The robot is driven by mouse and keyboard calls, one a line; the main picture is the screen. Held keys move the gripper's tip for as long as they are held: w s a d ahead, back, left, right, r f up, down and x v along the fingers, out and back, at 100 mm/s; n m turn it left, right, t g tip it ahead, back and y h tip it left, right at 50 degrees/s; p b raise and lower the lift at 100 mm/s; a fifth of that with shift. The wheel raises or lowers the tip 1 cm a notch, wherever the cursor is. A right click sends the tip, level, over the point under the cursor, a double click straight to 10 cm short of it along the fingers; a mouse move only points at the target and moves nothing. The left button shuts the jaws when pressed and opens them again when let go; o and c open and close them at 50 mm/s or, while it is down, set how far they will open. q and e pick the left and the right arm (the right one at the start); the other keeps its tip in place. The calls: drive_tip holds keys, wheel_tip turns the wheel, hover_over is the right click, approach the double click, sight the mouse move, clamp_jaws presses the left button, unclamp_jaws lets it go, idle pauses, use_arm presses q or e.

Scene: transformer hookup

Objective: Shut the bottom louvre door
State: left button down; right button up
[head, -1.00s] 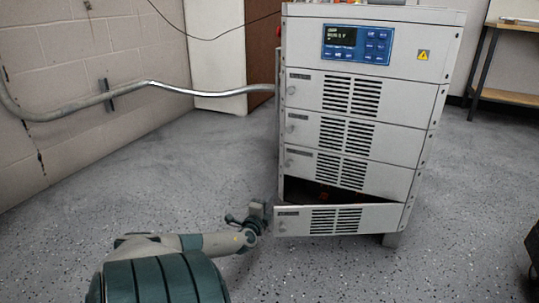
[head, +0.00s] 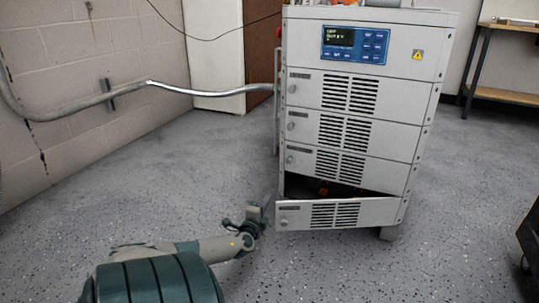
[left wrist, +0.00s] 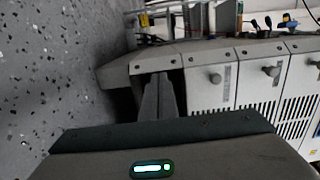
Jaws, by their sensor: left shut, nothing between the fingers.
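The bottom louvre door (head: 376,212) is a light grey panel with dark slots, low on the cabinet (head: 400,106). It stands ajar, its left end swung out toward me, with a dark gap above it. My left gripper (head: 257,217) is shut and empty, just left of the door's free end. I cannot tell whether it touches the door. In the left wrist view, the shut fingers (left wrist: 159,98) point at the dark opening at the cabinet's bottom end. My right gripper is out of view.
The louvre doors above look closed, each with a small knob. A pipe (head: 180,88) runs from the left wall to the cabinet. A wooden-topped bench (head: 507,96) stands at the back right. A black object (head: 528,235) is at the right edge. The floor between is clear.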

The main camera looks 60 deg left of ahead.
use_arm(q)
drive_tip(key=s+a+p, duration=0.2)
drive_tip(key=s, duration=0.6)
